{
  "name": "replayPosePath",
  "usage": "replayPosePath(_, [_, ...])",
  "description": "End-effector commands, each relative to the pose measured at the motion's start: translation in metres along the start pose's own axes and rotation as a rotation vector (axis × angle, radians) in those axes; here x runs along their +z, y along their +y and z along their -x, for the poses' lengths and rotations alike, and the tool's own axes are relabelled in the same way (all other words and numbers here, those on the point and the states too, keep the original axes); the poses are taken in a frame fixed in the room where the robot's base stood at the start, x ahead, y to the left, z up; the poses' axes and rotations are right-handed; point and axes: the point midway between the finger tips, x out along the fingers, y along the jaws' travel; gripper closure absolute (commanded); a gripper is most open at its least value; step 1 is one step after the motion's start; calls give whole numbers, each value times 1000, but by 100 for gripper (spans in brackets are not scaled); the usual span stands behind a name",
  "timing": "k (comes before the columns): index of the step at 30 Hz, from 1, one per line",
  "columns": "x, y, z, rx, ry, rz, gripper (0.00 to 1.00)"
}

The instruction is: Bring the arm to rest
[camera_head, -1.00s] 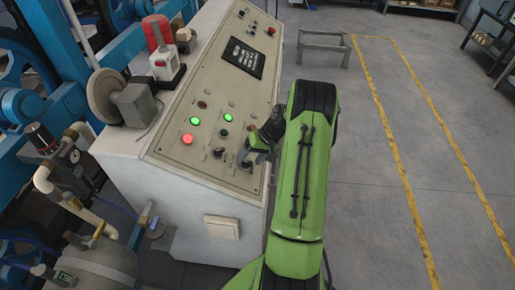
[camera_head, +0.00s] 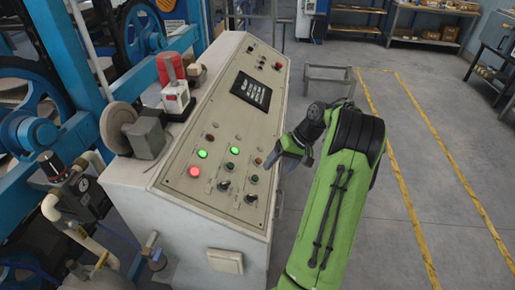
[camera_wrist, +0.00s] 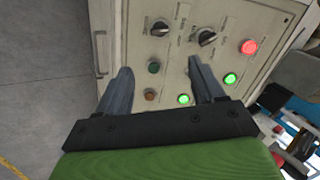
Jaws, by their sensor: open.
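My gripper (camera_head: 280,156) is at the right edge of the control panel (camera_head: 215,142), at the end of my green arm. In the wrist view my gripper (camera_wrist: 160,88) shows two dark fingers spread apart with nothing between them. Beyond the fingers are two dark rotary knobs (camera_wrist: 207,37), a lit red lamp (camera_wrist: 249,47), lit green lamps (camera_wrist: 231,79) and an unlit green button (camera_wrist: 153,67). The fingers appear clear of the panel face, though the exact gap cannot be told.
A red-topped device (camera_head: 172,82) sits on the console. A low metal stand (camera_head: 328,78) is behind. The floor (camera_head: 440,200) to the right, with yellow lines, is open.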

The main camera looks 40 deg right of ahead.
Motion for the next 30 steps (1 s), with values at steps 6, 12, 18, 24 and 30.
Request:
replayPosePath(6, [0, 0, 0, 0, 0, 0, 32])
replayPosePath(12, [7, -76, 11, 86, -21, 98, 32])
replayPosePath(18, [77, -206, 31, 248, 1, 290, 32])
replayPosePath(24, [184, -265, 51, 327, 101, 472, 32])
replayPosePath(30, [265, -255, 59, 317, 201, 598, 32])
